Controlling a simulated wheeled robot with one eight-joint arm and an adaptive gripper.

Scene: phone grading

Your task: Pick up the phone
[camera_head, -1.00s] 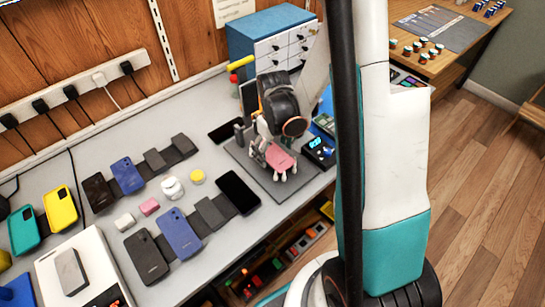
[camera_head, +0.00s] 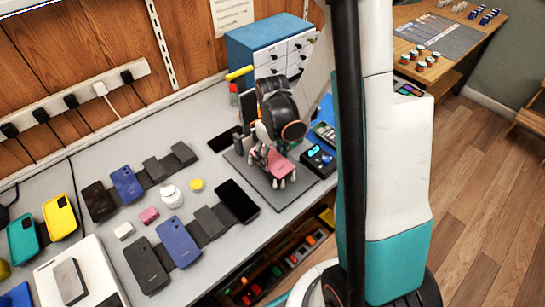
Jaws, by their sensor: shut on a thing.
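My gripper (camera_head: 271,172) reaches down over the grey mat (camera_head: 299,197) on the bench. It is shut on a pink phone (camera_head: 285,168), whose pink face shows between the fingers. I cannot tell whether the phone is lifted clear of the mat. My wrist hides part of the mat and the things behind it.
Several other phones lie to the left, among them a black one (camera_head: 237,201) and a blue one (camera_head: 179,242). A dark device with a lit screen (camera_head: 318,158) sits right of the mat. A blue drawer cabinet (camera_head: 268,38) stands behind. A power strip (camera_head: 75,97) runs along the wall.

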